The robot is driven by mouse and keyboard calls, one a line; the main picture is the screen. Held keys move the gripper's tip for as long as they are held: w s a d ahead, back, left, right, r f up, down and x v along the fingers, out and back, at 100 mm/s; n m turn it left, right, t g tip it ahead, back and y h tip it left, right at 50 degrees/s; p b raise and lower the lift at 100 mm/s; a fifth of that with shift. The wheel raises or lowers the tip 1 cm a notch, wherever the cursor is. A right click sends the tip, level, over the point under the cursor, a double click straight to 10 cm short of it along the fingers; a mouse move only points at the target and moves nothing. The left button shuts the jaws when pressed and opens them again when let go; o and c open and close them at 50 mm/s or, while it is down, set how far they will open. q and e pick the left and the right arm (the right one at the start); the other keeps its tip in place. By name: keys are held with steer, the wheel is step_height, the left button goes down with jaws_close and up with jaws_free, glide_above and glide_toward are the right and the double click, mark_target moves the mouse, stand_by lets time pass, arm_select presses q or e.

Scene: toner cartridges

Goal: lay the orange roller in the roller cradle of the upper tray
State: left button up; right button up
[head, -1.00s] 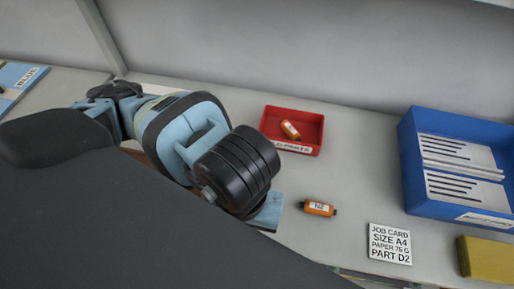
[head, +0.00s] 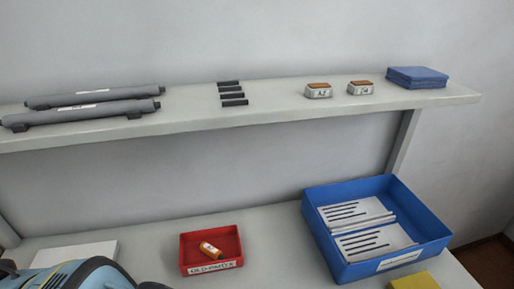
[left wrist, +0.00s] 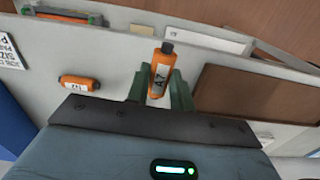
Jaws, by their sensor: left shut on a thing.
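My left gripper (left wrist: 160,88) shows in the left wrist view, its green fingers shut on an orange roller (left wrist: 160,68). The roller has a dark cap and a white label whose marks I cannot read surely. It stands out past the fingertips. A second orange roller with a white label (left wrist: 75,83) lies on the bench to the left of the fingers. In the head view only part of my left arm shows at the lower left; its fingers are out of view. I cannot pick out the upper tray or its cradle surely. My right gripper is not in view.
A shelf (head: 290,112) carries grey rollers (head: 95,107), black strips (head: 232,94), two small boxes (head: 318,91) and a blue stack (head: 418,77). A brown panel (left wrist: 250,95) lies right of the fingers.

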arm_select(q)
steer(key=w+a+r+m+p, duration=0.2)
steer(key=w+a+r+p, duration=0.3)
steer(key=w+a+r, duration=0.4)
steer(key=shift+w+r+m, duration=0.4)
steer(key=shift+w+r, duration=0.25)
steer(key=shift+w, duration=0.25)
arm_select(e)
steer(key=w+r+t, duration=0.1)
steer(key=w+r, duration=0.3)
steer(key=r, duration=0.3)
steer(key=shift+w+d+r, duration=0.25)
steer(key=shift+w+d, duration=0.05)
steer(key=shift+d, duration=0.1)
